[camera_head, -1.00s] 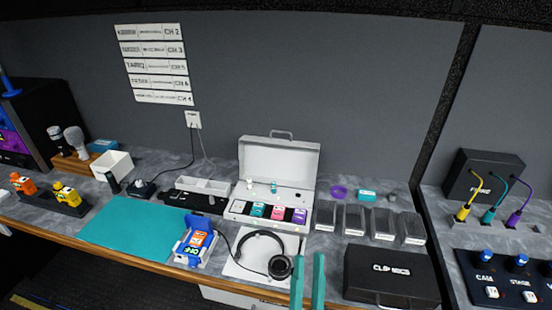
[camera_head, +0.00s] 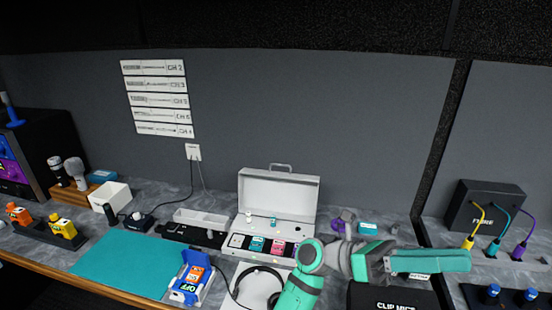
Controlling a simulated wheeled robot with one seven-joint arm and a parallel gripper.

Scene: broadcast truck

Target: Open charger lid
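A white case (camera_head: 236,243) with a row of coloured packs stands at the back of the counter; it looks like the charger. Its white lid (camera_head: 278,192), with a handle on top, stands raised against the wall side. A teal pack (camera_head: 257,244) and a pink pack (camera_head: 277,248) sit in the front row. My arm crosses in front of the case's right end and hides part of it. My gripper (camera_head: 468,261) points right above the black case, away from the lid. Its teal fingers are seen side-on, so their gap is unclear. Nothing shows held in it.
A black case (camera_head: 393,300) lies under my gripper. Headphones (camera_head: 262,272) on a white pad and a blue holder with an orange device (camera_head: 192,280) are at front. A teal mat (camera_head: 120,262) lies left. A black box with cables (camera_head: 484,212) stands right.

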